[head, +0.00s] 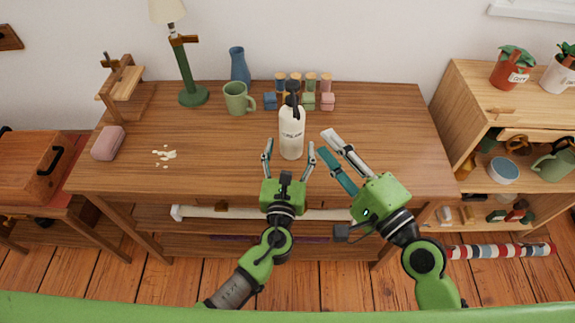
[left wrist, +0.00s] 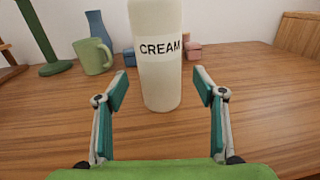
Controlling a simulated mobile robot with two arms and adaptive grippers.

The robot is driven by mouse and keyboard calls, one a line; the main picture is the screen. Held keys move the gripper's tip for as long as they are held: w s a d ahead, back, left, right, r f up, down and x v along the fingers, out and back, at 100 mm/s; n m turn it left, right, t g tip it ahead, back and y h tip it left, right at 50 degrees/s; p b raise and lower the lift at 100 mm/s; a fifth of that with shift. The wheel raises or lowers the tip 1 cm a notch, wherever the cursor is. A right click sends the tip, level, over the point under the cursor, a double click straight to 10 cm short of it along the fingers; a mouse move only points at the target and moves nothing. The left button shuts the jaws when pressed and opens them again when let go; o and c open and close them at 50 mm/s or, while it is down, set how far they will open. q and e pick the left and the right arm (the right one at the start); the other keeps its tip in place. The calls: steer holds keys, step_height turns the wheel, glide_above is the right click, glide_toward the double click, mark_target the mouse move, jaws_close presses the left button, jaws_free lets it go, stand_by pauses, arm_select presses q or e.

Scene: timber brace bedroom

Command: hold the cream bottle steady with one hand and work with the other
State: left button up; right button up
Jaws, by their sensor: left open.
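The cream bottle (head: 291,135) stands upright on the wooden table, white with a dark pump top and a CREAM label. My left gripper (head: 288,148) is open, with its fingers pointing at the bottle's lower part, one toward each side. In the left wrist view the bottle (left wrist: 157,70) stands just beyond and between the open fingertips (left wrist: 160,90), with visible gaps on both sides.
A green mug (head: 237,99), blue vase (head: 239,66) and lamp (head: 187,75) stand behind left. Small coloured blocks and pegs (head: 310,100) sit behind the bottle. A pink block (head: 108,143) and cream-coloured bits (head: 164,155) lie at left. The table's right side (head: 400,130) is clear.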

arm_select(q)
steer(key=shift+w+d, duration=0.1)
steer(key=shift+w, duration=1.3)
steer(key=shift+c, duration=0.3)
